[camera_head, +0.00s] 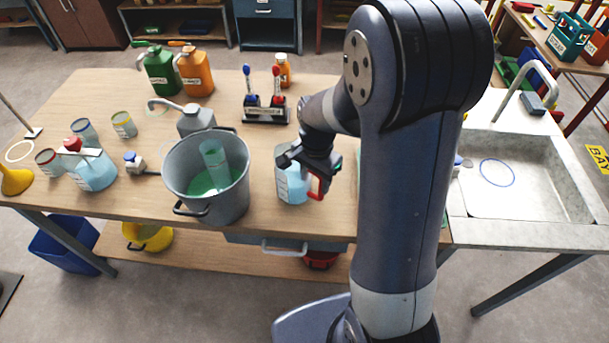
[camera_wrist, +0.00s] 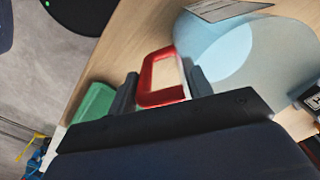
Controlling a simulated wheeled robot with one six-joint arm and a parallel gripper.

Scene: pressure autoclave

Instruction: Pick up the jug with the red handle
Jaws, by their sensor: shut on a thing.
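The jug (camera_head: 290,187) is a clear vessel with pale blue contents and a red handle (camera_head: 318,187) on its right side. It is at the table's front edge area, right of the grey bucket. My gripper (camera_head: 322,170) is at the handle, shut on it. In the wrist view the red handle (camera_wrist: 160,80) shows as a loop between my gripper's two dark fingers (camera_wrist: 158,88), with the jug's rounded body (camera_wrist: 240,50) beyond. The jug looks about upright in the head view. I cannot tell whether its base touches the table. My arm hides part of the handle.
A grey bucket (camera_head: 224,208) with green liquid and a clear cylinder stands close left of the jug. Behind are a red-and-blue-topped rack (camera_head: 265,114) and a grey can (camera_head: 196,122). Another blue-filled vessel (camera_head: 95,176) stands far left. A sink (camera_head: 500,165) is at the right.

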